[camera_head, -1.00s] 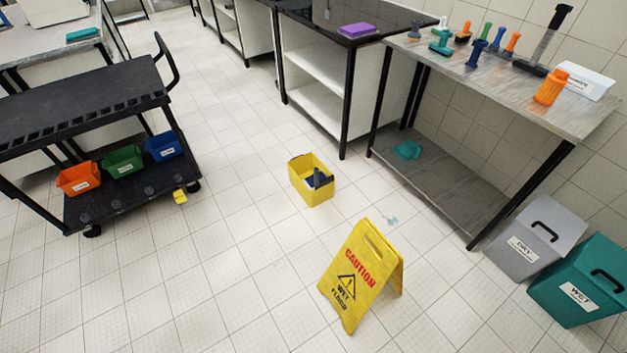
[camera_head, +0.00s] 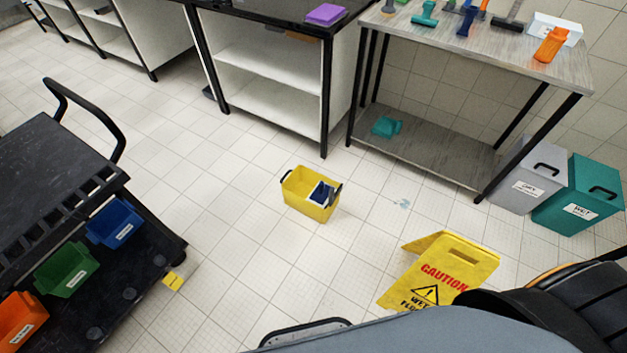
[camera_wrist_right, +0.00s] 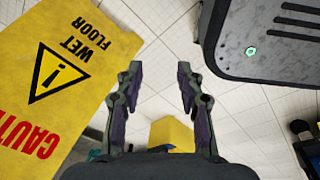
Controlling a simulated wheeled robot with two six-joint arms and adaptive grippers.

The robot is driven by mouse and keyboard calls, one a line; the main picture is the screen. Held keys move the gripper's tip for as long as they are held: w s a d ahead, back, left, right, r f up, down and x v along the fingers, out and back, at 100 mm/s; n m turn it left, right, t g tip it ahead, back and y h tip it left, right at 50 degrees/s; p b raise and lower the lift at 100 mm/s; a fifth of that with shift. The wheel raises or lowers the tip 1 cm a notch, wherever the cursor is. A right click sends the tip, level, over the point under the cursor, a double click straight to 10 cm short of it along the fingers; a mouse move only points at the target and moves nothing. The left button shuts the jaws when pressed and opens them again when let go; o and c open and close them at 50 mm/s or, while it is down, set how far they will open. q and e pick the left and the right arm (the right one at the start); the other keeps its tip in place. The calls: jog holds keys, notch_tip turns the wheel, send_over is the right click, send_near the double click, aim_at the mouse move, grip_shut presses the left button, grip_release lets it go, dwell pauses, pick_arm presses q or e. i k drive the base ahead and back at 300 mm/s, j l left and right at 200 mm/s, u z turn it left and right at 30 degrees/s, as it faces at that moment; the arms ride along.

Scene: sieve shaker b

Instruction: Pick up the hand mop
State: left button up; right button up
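Several handled cleaning tools stand on the grey side table (camera_head: 480,45) at the upper right of the head view. A dark tool with a wide flat head (camera_head: 508,23) is among them, its upper part cut off by the frame; I cannot tell for certain whether it is the hand mop. A dark blue tool (camera_head: 466,22) and a teal tool (camera_head: 425,14) stand left of it. My right gripper (camera_wrist_right: 158,75) is open and empty in the right wrist view, away from the table and near the caution sign. My left gripper is not in view.
A yellow caution sign (camera_head: 447,272) and a yellow bucket (camera_head: 305,203) stand on the floor before the table. Grey (camera_head: 530,180) and teal (camera_head: 583,195) bins stand at the right. A black cart (camera_head: 50,185) is close on the left. Tiled floor lies open between cart and bucket.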

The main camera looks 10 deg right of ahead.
aim_at(319, 195)
jog(key=i+z, duration=0.15)
jog(key=i, duration=0.6)
jog(key=i+j+z, duration=0.15)
jog(key=i, duration=0.6)
